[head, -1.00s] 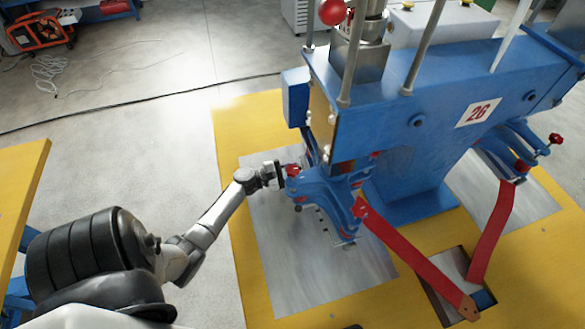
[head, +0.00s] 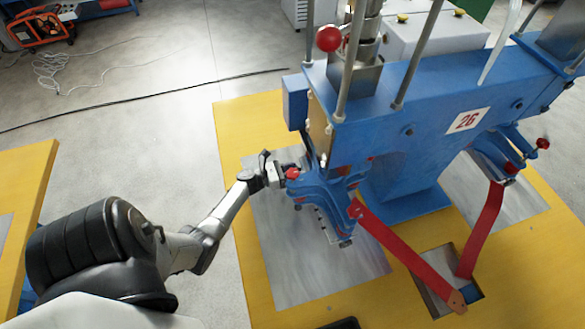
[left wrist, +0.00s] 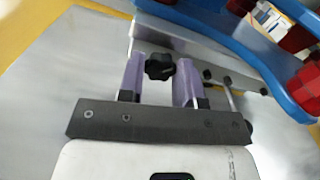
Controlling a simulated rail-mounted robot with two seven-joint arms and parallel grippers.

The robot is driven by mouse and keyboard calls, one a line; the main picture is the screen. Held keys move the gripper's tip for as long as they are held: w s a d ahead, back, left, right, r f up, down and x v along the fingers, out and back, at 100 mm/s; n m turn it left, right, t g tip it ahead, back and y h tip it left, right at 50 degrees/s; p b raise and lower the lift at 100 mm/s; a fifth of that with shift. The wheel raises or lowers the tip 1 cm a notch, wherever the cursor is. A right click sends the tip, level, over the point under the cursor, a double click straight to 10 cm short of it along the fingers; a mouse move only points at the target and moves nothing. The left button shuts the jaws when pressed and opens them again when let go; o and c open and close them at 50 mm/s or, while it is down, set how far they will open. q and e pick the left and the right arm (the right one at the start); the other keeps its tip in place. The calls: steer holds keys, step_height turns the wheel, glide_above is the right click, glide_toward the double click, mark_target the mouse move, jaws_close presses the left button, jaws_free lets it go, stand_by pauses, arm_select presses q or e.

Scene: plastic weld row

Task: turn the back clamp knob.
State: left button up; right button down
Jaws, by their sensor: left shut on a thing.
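The back clamp knob (left wrist: 159,66) is black and star-shaped in the left wrist view. It sits between the two purple fingers of my left gripper (left wrist: 158,80), which is shut on it. In the head view my left gripper (head: 281,170) reaches in from the left to the near side of the blue clamp assembly (head: 322,195). The black knob is too small and covered to make out there. A red ball knob (head: 292,174) shows right beside the gripper. My right gripper is not in view.
The blue machine (head: 430,105) marked 26 stands over a yellow table (head: 238,125) with grey metal plates. Red straps (head: 400,248) run from its clamps. A blue curved arm (left wrist: 235,40) and red parts (left wrist: 302,88) lie close to the gripper.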

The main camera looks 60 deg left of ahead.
arm_select(q)
steer(key=n+p, duration=0.1)
steer(key=n, duration=0.3)
steer(key=shift+r+p, duration=0.2)
steer(key=shift+p, duration=0.2)
steer(key=shift+n+p, duration=0.35)
steer(key=shift+n, duration=0.55)
steer(key=shift+f+n, duration=0.1)
steer(key=shift+n, duration=0.2)
steer(key=o, duration=0.9)
steer(key=v, duration=1.2)
steer(key=shift+s+p, duration=0.25)
steer(key=shift+p, duration=0.05)
steer(key=shift+s+a, duration=0.2)
steer(key=shift+s, duration=0.4)
